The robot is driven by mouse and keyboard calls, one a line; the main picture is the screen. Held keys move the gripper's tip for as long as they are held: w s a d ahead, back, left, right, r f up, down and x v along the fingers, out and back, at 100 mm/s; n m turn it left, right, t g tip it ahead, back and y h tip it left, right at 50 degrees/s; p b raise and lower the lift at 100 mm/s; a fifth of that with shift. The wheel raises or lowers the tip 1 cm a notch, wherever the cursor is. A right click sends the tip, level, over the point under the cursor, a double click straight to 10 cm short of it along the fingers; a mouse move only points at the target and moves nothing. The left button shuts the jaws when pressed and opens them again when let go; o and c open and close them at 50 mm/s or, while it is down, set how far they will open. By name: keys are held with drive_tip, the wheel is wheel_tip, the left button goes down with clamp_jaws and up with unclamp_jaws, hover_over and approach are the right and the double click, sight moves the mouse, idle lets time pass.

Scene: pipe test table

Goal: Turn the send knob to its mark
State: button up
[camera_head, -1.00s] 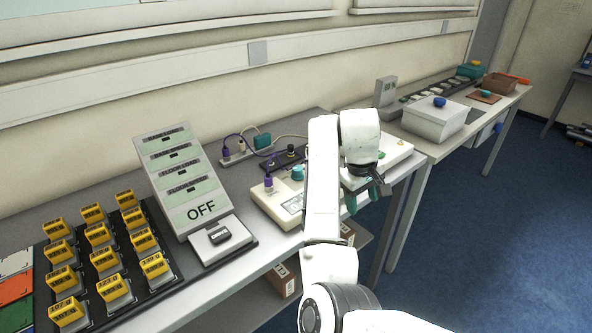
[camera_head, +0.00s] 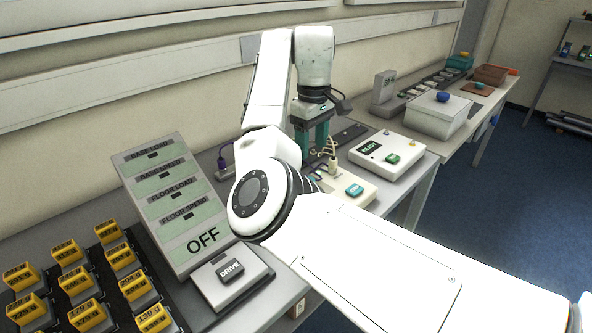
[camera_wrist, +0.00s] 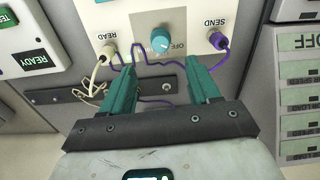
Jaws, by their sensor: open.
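The send knob (camera_wrist: 160,40) is a round teal knob on a pale box (camera_wrist: 132,14), next to lettering that starts with "O". In the wrist view it lies beyond and between the fingertips of my gripper (camera_wrist: 158,66), with open space on both sides. Its pointer and mark are too small to read. A purple plug (camera_wrist: 218,41) sits at the SEND label and a whitish plug (camera_wrist: 107,51) at READ. In the head view my open, empty gripper (camera_head: 311,150) points down near the box (camera_head: 372,190), whose left part my arm hides.
Purple and cream cables loop across the wrist view near my fingers. A READY box (camera_head: 400,168) stands right of the knob box. A sloped OFF display (camera_head: 176,190) and several yellow weights (camera_head: 85,315) stand left. A lidded white box (camera_head: 437,118) is farther right.

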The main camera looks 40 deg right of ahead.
drive_tip(key=f, duration=1)
drive_tip(key=shift+w+f+p, duration=0.25)
drive_tip(key=shift+f+p, duration=0.05)
drive_tip(key=shift+p, duration=0.1)
drive_tip(key=c, duration=1)
